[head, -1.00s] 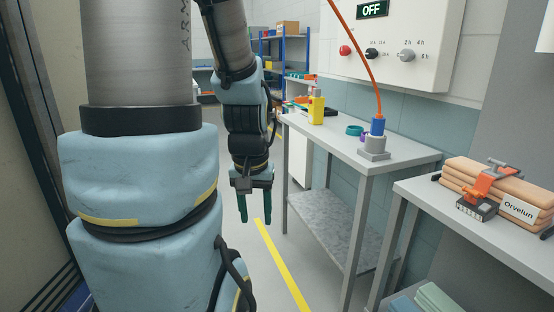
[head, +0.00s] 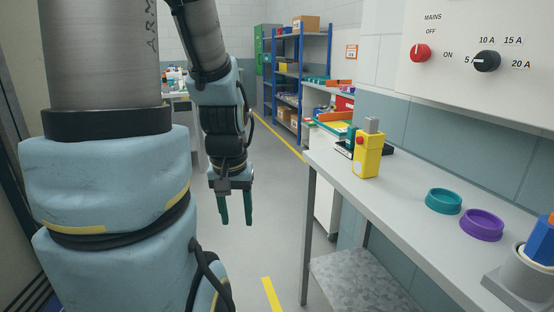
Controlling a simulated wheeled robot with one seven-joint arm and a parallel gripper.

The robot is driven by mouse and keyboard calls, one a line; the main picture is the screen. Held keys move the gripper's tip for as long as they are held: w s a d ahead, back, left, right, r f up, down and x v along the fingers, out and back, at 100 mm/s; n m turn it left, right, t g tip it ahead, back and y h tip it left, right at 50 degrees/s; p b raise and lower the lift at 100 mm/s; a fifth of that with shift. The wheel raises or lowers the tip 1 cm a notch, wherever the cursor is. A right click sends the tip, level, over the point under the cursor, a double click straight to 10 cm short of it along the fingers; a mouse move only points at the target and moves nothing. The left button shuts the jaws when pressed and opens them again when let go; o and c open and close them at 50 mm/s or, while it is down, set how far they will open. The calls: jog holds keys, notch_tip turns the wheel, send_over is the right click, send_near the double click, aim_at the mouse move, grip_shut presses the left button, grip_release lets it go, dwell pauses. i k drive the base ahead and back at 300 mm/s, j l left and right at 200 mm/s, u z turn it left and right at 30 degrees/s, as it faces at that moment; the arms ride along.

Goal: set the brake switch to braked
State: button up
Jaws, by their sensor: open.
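I cannot make out for certain a switch marked as a brake in the head view. A wall panel (head: 480,85) at the upper right carries a red knob (head: 420,53) by MAINS, OFF and ON labels, and a black knob (head: 486,61) with ampere labels. A yellow box (head: 368,156) with a red button stands upright on the grey bench. My gripper (head: 236,216) hangs pointing down, left of the bench and apart from it. Its dark green fingers are apart, with nothing between them.
The grey bench (head: 400,195) holds a teal ring (head: 443,201), a purple ring (head: 481,224) and a grey socket with a blue plug (head: 539,245) at the right. Blue shelving (head: 302,75) stands at the back. The floor left of the bench is clear, with yellow lines.

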aim_at(309, 120)
jog(key=i, duration=2.1)
